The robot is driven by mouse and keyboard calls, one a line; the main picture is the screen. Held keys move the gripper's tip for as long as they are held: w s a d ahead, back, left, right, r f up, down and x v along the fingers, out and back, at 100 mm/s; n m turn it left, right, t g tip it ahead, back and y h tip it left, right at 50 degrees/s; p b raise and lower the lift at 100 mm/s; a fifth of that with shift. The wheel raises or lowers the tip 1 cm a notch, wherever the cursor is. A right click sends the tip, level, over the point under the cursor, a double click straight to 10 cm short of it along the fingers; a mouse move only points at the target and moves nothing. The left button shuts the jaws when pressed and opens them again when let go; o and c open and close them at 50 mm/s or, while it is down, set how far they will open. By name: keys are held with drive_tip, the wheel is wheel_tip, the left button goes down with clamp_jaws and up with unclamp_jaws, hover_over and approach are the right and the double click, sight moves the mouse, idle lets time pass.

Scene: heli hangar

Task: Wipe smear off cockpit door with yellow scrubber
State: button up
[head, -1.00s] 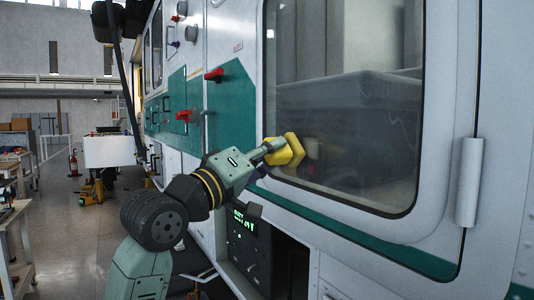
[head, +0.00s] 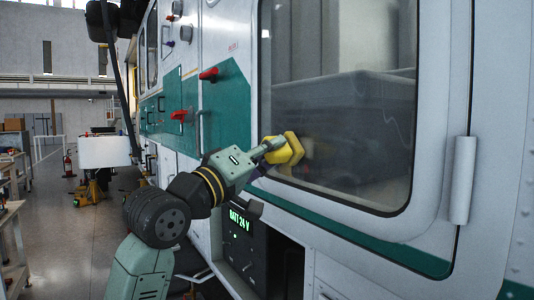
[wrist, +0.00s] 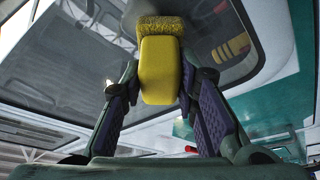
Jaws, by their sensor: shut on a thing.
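The yellow scrubber (head: 287,150) is held at the lower left of the cockpit door's dark window (head: 345,125). My gripper (head: 268,147) is shut on its handle. In the wrist view, the scrubber (wrist: 160,72) stands between the two fingers of my gripper (wrist: 158,82), its rough pad facing the glass. A yellow reflection (wrist: 231,48) shows in the pane beside it. I cannot tell whether the pad touches the glass. A faint, thin, pale wavy line (head: 400,130) shows at the window's right; I cannot tell whether it is the smear or a reflection.
The white door has a green stripe (head: 400,256) below the window and a grey hinge (head: 461,180) at right. Red handles (head: 208,74) sit on the green panel to the left. A dark box with a lit display (head: 241,220) is below my gripper. Open floor lies at left.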

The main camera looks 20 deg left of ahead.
sight(285, 155)
drive_tip(key=shift+w+d, duration=0.2)
drive_tip(key=shift+w, duration=0.1)
drive_tip(key=shift+s+d+f+b, duration=0.1)
drive_tip(key=shift+s+d+b, duration=0.5)
drive_tip(key=shift+d+b, duration=0.1)
drive_tip(key=shift+s+d+b, duration=0.45)
drive_tip(key=shift+s+d, duration=0.3)
drive_tip(key=shift+d, duration=0.05)
drive_tip(key=shift+w+d+b, duration=0.1)
drive_tip(key=shift+b, duration=0.2)
drive_tip(key=shift+w+a, duration=1.35)
drive_tip(key=shift+a, duration=0.1)
